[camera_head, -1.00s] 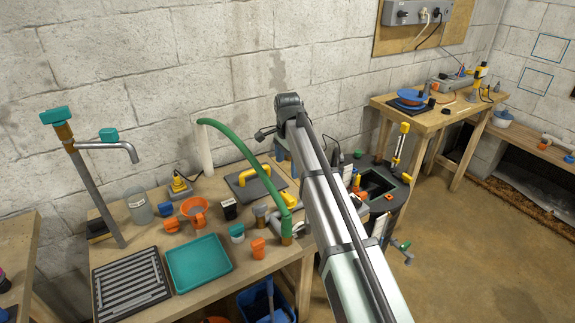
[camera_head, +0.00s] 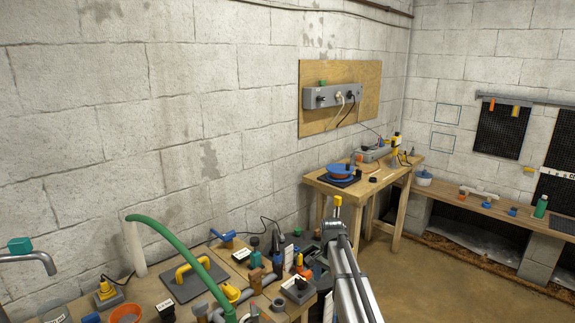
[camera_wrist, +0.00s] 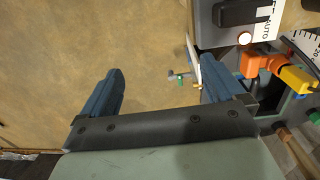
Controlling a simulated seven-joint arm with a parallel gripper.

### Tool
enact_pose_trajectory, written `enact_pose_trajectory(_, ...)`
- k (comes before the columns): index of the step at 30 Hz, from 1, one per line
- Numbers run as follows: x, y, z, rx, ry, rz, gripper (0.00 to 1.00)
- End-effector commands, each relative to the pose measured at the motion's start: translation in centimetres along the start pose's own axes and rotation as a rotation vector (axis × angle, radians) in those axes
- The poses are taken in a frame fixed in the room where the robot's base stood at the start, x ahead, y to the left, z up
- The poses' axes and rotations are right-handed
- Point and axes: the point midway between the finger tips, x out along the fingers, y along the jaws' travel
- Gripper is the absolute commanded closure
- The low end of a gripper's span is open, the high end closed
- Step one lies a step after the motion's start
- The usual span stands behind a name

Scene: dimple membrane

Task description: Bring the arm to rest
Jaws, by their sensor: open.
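My gripper (camera_wrist: 165,84) is open in the wrist view. In the head view my arm (camera_head: 349,280) rises from the bottom edge, right of the cluttered workbench. I cannot make out the gripper's fingers there. In the wrist view the right finger appears close to a grey box with an AUTO label (camera_wrist: 235,14); whether they touch I cannot tell.
An orange and yellow fitting (camera_wrist: 262,63) is right of the gripper. In the head view, a green hose (camera_head: 183,248) arches over the bench near a grey plate with a yellow handle (camera_head: 195,282). A wooden table (camera_head: 396,187) stands beyond my arm. Floor at right is clear.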

Motion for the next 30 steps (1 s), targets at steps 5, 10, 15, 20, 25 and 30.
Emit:
enact_pose_trajectory(5,7.4,5.9,-0.9,-0.055,-0.043,0.033,0.04)
enact_pose_trajectory(10,13.5,8.9,1.2,-0.129,-0.08,0.061,0.04)
enact_pose_trajectory(15,19.1,11.6,4.2,-0.206,-0.12,0.088,0.04)
enact_pose_trajectory(20,23.8,14.4,7.4,-0.278,-0.159,0.112,0.04)
enact_pose_trajectory(25,28.2,17.6,11.0,-0.356,-0.202,0.134,0.04)
enact_pose_trajectory(30,32.2,21.1,14.8,-0.432,-0.247,0.153,0.04)
